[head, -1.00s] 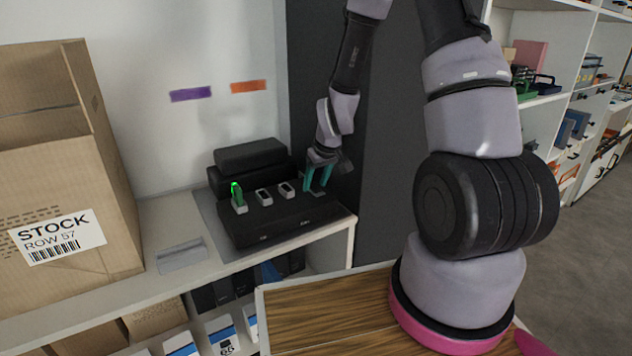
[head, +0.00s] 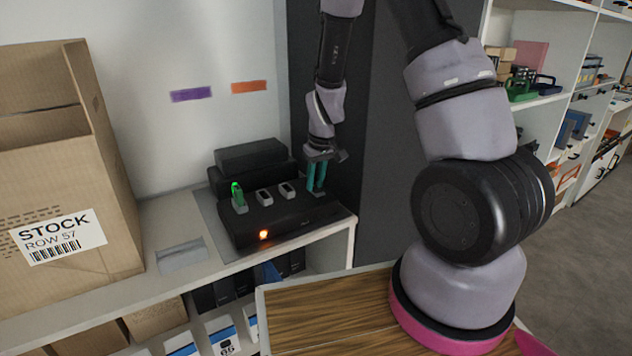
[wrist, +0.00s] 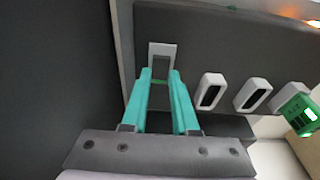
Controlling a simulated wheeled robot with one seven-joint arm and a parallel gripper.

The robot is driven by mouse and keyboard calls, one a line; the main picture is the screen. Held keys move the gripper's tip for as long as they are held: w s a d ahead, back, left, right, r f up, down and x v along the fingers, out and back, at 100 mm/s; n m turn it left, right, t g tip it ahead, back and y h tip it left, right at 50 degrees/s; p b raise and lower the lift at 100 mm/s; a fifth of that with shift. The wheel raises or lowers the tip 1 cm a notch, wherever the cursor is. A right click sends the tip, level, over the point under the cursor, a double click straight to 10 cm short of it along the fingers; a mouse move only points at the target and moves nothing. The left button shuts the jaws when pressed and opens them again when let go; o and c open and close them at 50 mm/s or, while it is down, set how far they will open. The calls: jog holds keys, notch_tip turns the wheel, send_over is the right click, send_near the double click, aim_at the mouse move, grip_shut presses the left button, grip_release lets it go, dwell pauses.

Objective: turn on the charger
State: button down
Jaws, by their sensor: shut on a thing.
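The charger (head: 285,222) is a black box on the shelf, with a row of pale slots on top and an orange light (head: 263,234) glowing on its front. A green battery (head: 238,193) stands upright in its leftmost slot. Two middle slots are empty. My gripper (head: 316,191) points down at the right end of the row.
A dark block (head: 250,157) stands behind the slots. A large carton (head: 55,190) is at the left, with a pale plate (head: 181,255) on the shelf between. A dark grey panel (head: 385,120) rises close to the right of my gripper.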

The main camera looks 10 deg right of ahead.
jog(key=shift+w+g, duration=0.1)
jog(key=shift+g, duration=0.2)
jog(key=c, duration=0.7)
grip_release()
jog(key=r, duration=0.3)
jog(key=s+r, duration=0.1)
jog(key=r, duration=0.6)
jog(key=shift+s+d+r, duration=0.2)
jog(key=shift+r, duration=0.2)
notch_tip(320, 180, up, 16)
jog(key=m+t+y, duration=0.1)
jog(key=m+t, duration=0.1)
jog(key=m, duration=0.2)
send_over(318, 190)
jog(key=s+d, duration=0.3)
jog(key=s, duration=0.5)
jog(key=s+r+m+t, duration=0.1)
jog(key=s+r, duration=0.1)
jog(key=s, duration=0.2)
jog(key=s+d+r+m+t, duration=0.1)
jog(key=s+r, duration=0.2)
jog(key=s, duration=0.1)
jog(key=s+d+r+m+t, duration=0.1)
jog(key=s+r, duration=0.2)
jog(key=s, duration=0.1)
jog(key=shift+s+d+m+t, duration=0.15)
jog(key=shift+s+m+t, duration=0.15)
jog(key=shift+m, duration=0.1)
